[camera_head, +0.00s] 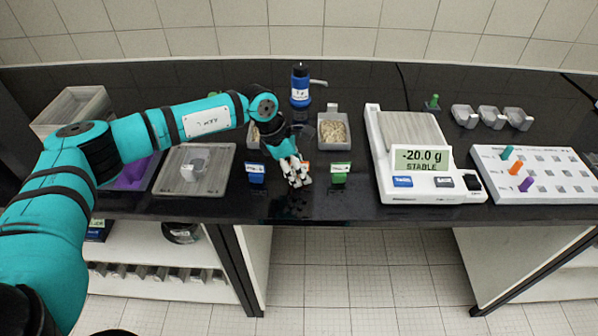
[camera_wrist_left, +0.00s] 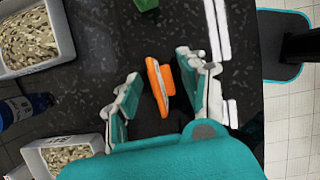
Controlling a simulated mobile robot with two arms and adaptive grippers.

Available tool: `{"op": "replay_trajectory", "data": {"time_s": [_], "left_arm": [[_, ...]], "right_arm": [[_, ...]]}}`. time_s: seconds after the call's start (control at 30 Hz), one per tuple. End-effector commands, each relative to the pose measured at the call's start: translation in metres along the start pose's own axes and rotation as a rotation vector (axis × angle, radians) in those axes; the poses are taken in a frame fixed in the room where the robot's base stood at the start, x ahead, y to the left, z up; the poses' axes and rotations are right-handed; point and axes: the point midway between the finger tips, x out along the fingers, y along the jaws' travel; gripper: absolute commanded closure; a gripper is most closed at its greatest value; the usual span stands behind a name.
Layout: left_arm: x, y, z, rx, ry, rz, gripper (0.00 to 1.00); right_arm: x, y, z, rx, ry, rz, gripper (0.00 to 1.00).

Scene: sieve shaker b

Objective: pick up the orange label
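The orange label (camera_wrist_left: 155,88) lies between the two fingers of my left gripper (camera_wrist_left: 161,82) in the left wrist view. The gripper is open, with dark counter showing on both sides of the label. In the head view my left gripper (camera_head: 298,178) points down at the front edge of the black counter. It hides most of the orange label (camera_head: 306,166), of which only a small orange patch shows. My right gripper is in neither view.
A blue label (camera_head: 255,174) stands left of the gripper and a green label (camera_head: 340,174) right of it. Behind are a tray of grains (camera_head: 333,116) and a blue bottle (camera_head: 300,88). A scale (camera_head: 430,185) reading -20.0 g stands to the right.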

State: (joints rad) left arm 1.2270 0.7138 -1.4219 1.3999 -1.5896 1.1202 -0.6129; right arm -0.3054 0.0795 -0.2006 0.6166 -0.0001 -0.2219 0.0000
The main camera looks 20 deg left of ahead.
Motion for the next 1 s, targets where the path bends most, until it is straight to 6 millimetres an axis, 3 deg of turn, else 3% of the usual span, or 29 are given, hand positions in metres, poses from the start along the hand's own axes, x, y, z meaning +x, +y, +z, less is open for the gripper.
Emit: {"op": "replay_trajectory", "data": {"time_s": [0.03, 0.27, 0.63, 0.87, 1.0], "left_arm": [[0.0, 0.0, 0.0, 0.0, 0.0, 0.0, 0.66], [-0.001, 0.0, 0.0, 0.0, 0.0, 0.0, 0.93], [-0.005, 0.001, 0.002, 0.001, -0.002, 0.002, 0.94], [-0.029, 0.001, 0.012, 0.003, -0.003, 0.003, 0.94], [-0.034, -0.023, 0.008, 0.004, 0.0, -0.002, 0.94]], "right_arm": [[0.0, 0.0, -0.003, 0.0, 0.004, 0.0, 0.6], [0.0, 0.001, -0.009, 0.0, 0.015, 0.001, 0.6], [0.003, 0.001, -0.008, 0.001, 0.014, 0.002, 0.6], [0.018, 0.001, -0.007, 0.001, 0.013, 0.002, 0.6], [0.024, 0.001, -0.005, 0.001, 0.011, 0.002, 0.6]]}}
